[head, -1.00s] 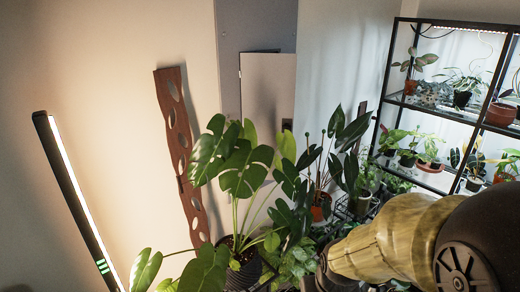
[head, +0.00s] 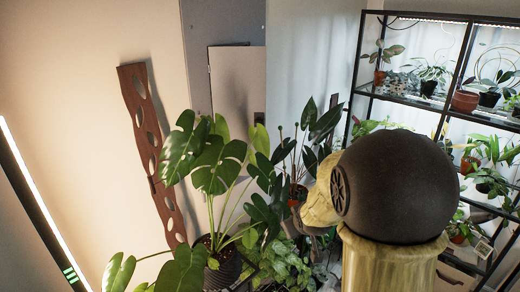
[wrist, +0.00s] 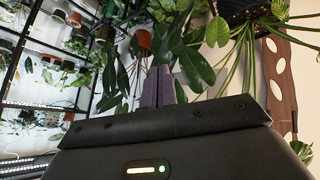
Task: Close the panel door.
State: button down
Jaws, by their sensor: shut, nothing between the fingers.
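The panel door (head: 236,85) is a pale grey upright panel on the back wall, set against a darker grey frame (head: 197,70). A dark gap shows along its top edge, so it seems to stand slightly off its frame. A small dark latch (head: 258,118) is on its right edge. Leaves hide its lower part. In the wrist view my gripper (wrist: 164,72) has its two fingers together, empty, pointing toward plant leaves. In the head view my arm hides the gripper.
A large leafy plant in a dark pot (head: 222,268) stands in front of the door. More foliage and a terracotta pot (head: 298,192) are right of it. A black shelf rack (head: 412,103) with several plants stands at right. A perforated brown board (head: 150,140) leans on the wall.

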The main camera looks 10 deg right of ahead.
jog(key=w+d+r+n+t+y+b, duration=0.1)
jog(key=w+d+r+n+t, duration=0.2)
jog(key=w, duration=0.5)
jog(key=w+d+r+n+t+b, duration=0.1)
jog(key=w+r+n+t, duration=0.3)
jog(key=w, duration=0.5)
jog(key=w+a+n+y+b, duration=0.1)
jog(key=w+a+n+y, duration=0.4)
jog(key=n+y, duration=0.4)
jog(key=a+n, duration=0.1)
jog(key=n, duration=0.4)
jog(key=shift+a+r+y, duration=0.25)
jog(key=shift+r+y, duration=0.05)
jog(key=shift+w, duration=0.1)
jog(key=w+a+p, duration=0.2)
jog(key=w+p, duration=0.5)
jog(key=w, duration=0.4)
jog(key=shift+w+a, duration=0.15)
jog(key=shift+a, duration=0.1)
